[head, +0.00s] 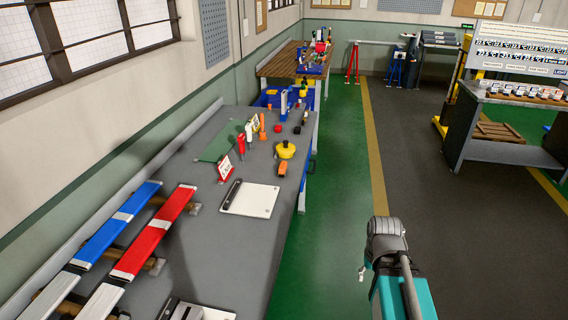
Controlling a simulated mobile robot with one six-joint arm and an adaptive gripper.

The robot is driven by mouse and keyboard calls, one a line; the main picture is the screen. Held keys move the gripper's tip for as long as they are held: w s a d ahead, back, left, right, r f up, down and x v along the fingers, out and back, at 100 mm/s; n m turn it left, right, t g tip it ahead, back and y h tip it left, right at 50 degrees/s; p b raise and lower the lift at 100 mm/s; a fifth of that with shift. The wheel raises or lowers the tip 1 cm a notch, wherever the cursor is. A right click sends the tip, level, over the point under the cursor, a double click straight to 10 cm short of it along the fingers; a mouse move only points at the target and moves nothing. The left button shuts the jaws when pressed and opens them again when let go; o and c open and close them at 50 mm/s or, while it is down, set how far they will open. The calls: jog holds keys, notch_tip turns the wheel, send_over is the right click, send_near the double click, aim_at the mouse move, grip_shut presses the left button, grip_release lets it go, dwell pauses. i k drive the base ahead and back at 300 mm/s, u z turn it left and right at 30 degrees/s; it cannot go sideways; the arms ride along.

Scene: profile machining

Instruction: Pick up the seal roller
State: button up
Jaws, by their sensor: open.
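Several small tools stand and lie on the grey workbench (185,160) at the left, and I cannot tell for certain which one is the seal roller. Among them are a red upright tool (241,145), an orange upright tool (262,127), a yellow round item (286,150) and an orange and black item (282,170). All are small at this distance. My arm shows at the bottom right, over the floor and apart from the bench. I cannot make out my gripper's fingers in this view.
A blue profile (105,236) and a red profile (150,240) lie across supports on the near bench. A white board (250,199) lies near its right edge. A wooden workbench (275,65) stands beyond. The green floor (335,200) beside the bench is clear. A shelf unit (505,135) stands right.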

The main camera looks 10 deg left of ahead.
aim_at(283, 169)
jog(key=u, duration=0.3)
jog(key=i, duration=1)
jog(key=u, duration=0.35)
